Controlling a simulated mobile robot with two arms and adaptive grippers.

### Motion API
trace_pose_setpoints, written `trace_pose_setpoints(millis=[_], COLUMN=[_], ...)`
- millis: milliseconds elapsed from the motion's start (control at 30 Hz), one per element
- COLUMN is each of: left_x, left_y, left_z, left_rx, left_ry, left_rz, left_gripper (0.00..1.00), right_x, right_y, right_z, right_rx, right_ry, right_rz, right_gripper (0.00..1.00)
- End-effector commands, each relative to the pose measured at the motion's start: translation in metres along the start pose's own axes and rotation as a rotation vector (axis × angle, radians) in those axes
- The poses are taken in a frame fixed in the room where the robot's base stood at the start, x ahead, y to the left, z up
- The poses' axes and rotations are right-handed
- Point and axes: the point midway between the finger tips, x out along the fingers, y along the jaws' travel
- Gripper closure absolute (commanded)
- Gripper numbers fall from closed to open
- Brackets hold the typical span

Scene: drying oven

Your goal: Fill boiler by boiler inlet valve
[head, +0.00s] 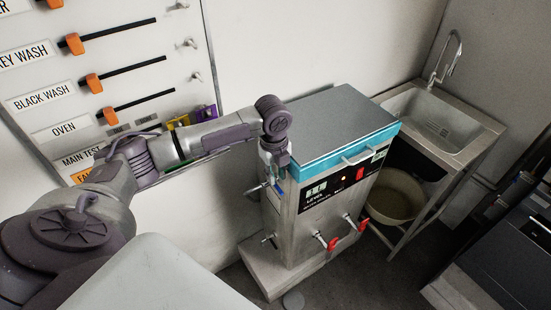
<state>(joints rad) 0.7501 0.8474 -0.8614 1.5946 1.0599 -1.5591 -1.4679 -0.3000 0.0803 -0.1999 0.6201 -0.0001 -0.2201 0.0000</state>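The boiler (292,232) is an upright metal box with a grey lid, a teal rim and a black front panel (318,197) marked LEVEL. My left arm reaches in from the left to the boiler's upper left side. My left gripper (279,184) points down there, close against the boiler wall. A small blue part, perhaps the inlet valve handle (280,192), shows at the fingertips. I cannot tell whether the fingers touch or hold it. Metal pipe fittings (258,188) stick out on the left side. My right gripper is not in view.
Two red-handled taps (333,243) stick out of the boiler's front. A steel sink (440,118) stands at the right, with a round tub (394,195) below it. A wall panel (95,60) with orange sliders is at the left. Dark equipment (505,250) stands lower right.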

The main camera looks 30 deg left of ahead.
Motion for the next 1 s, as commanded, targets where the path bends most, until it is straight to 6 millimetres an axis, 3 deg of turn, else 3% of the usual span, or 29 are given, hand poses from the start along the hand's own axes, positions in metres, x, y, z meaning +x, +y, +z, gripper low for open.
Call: trace_pose_setpoints(millis=[100,300,667,800,1000], left_x=[0.019,0.039,0.043,0.043,0.043], left_y=[0.000,0.000,0.000,0.000,0.000], left_z=[-0.001,-0.001,-0.001,-0.001,0.000], left_rx=[0.002,0.000,0.002,0.001,0.003], left_ry=[0.001,0.001,0.000,0.000,0.000], left_rz=[0.001,0.001,-0.001,-0.001,-0.001], left_gripper=[0.76,0.76,0.76,0.99,1.00], right_x=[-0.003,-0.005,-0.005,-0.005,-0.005], right_y=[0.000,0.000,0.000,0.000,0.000], right_z=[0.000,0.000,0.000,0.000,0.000], right_rx=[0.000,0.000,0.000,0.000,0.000], right_ry=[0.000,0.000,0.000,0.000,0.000], right_rz=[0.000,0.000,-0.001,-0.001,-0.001], right_gripper=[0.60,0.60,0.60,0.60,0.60])
